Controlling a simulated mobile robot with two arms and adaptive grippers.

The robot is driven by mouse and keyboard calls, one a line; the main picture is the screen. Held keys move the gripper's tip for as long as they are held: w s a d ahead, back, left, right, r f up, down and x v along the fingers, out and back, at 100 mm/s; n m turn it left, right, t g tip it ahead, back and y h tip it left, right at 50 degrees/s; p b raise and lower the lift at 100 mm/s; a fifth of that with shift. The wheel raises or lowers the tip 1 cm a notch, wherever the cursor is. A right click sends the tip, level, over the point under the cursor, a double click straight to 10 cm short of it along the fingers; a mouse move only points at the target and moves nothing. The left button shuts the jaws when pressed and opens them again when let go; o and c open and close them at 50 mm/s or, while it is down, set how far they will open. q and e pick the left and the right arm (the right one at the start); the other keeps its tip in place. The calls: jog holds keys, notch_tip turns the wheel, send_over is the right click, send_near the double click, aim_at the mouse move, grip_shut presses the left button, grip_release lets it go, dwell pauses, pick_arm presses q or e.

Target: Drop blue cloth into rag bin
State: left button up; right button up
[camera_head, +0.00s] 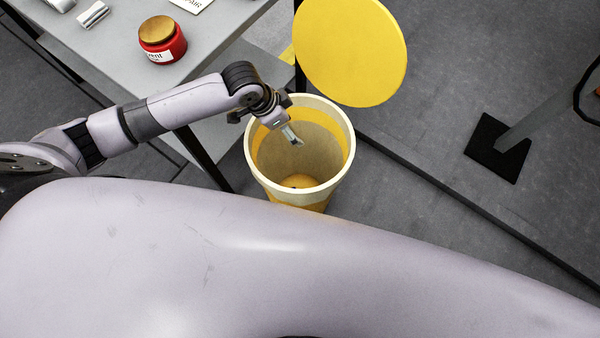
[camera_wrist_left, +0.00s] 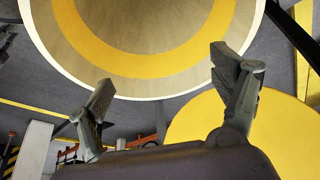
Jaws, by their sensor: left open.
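The rag bin (camera_head: 333,160) is a round yellow bin with a cream rim, standing on the floor in the middle of the head view. Its round yellow lid (camera_head: 350,50) is raised at the back. My left gripper (camera_head: 293,136) is over the bin's mouth, pointing down into it. In the left wrist view the two fingers of my left gripper (camera_wrist_left: 162,66) are spread apart with nothing between them. The bin (camera_wrist_left: 140,62) fills the top of that view, with the lid (camera_wrist_left: 285,135) at right. No blue cloth shows in either view. My right gripper is out of view.
A grey table (camera_head: 115,55) at upper left carries a red jar (camera_head: 162,42) with a wooden lid and small metal items. A grey post on a black base plate (camera_head: 497,148) stands at right. Bare floor lies between it and the bin.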

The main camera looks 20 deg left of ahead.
pick_arm(q)
jog(key=v, duration=1.2)
